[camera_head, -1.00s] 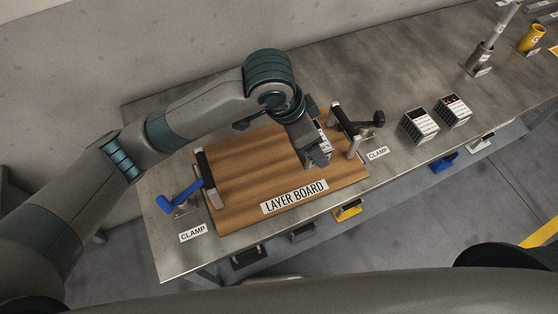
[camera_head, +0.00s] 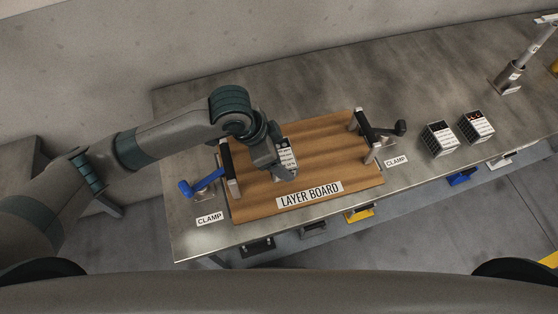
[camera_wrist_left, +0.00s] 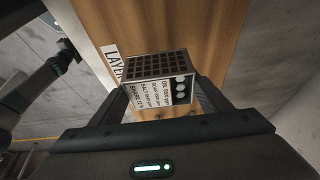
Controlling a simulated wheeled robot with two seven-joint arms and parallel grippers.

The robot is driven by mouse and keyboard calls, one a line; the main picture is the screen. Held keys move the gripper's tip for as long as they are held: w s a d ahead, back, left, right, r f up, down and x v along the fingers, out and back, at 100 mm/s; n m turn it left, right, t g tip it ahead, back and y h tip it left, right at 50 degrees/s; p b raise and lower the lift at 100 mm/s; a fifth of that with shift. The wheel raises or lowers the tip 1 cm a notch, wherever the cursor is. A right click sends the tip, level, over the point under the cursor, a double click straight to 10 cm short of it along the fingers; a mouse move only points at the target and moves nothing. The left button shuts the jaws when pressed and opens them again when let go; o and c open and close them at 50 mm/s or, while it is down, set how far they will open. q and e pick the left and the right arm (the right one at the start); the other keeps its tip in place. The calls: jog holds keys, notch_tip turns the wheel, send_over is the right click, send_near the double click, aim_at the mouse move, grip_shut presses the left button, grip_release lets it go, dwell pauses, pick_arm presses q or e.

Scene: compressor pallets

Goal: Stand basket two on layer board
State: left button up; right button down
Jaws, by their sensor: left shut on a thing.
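My left gripper (camera_head: 276,171) is shut on a small basket (camera_head: 288,153) with a white printed label, over the left-centre part of the layer board. In the left wrist view the basket (camera_wrist_left: 162,67) sits between the two fingers, its dark grid top and its label showing. The layer board (camera_head: 330,150) is a brown wooden panel with a "LAYER BOARD" label at its front edge. I cannot tell whether the basket touches the board. My right gripper is out of view.
A blue-handled clamp (camera_head: 208,183) stands at the board's left side and a black-handled clamp (camera_head: 384,132) at its right. Two more baskets stand on the grey table to the right, one nearer (camera_head: 439,140) and one farther (camera_head: 477,127). The board's right half is clear.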

pick_arm(q)
jog(key=shift+a+f, duration=0.1)
dwell(0.3)
notch_tip(320, 180, down, 3)
jog(key=shift+f+p, duration=0.15)
jog(key=shift+p, duration=0.4)
jog(key=shift+f, duration=0.3)
jog(key=o, duration=1.4)
jog(key=shift+f, duration=0.15)
jog(key=shift+o, duration=0.2)
jog(key=b+v, duration=0.1)
jog(key=v, duration=1.1)
jog(key=shift+b, duration=0.3)
jog(key=shift+a, duration=0.1)
